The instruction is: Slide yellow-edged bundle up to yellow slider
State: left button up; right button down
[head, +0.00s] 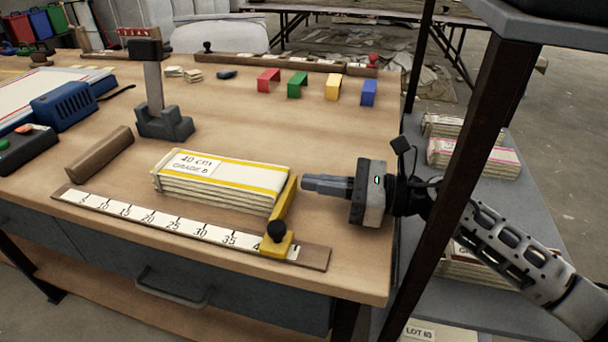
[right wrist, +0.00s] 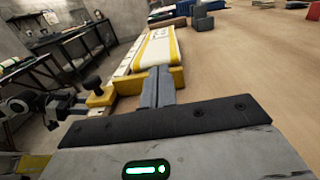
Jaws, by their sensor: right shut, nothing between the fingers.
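The yellow-edged bundle (head: 225,180) lies flat on the table, a stack of folded cream cloth with a label reading "40 cm GRADE B". Its right end is at the arm of the yellow slider (head: 275,244), which stands on the ruler near the 40 mark; I cannot tell whether they touch. My right gripper (head: 306,184) is shut and empty, just right of the slider's arm, pointing left. In the right wrist view the shut fingers (right wrist: 157,86) are close to the yellow slider (right wrist: 130,85), with the bundle (right wrist: 158,48) beyond it. My left gripper is not seen.
The ruler board (head: 165,220) runs along the table's front edge. A brown bar (head: 100,154) and a dark stand (head: 163,122) are to the left. Several coloured brackets (head: 297,85) stand behind. A dark shelf post (head: 460,150) rises at the right. Table behind the bundle is clear.

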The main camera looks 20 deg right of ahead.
aim_at(285, 179)
jog(key=shift+x, duration=1.3)
jog(key=shift+x, duration=0.9)
jog(key=shift+d+f, duration=0.1)
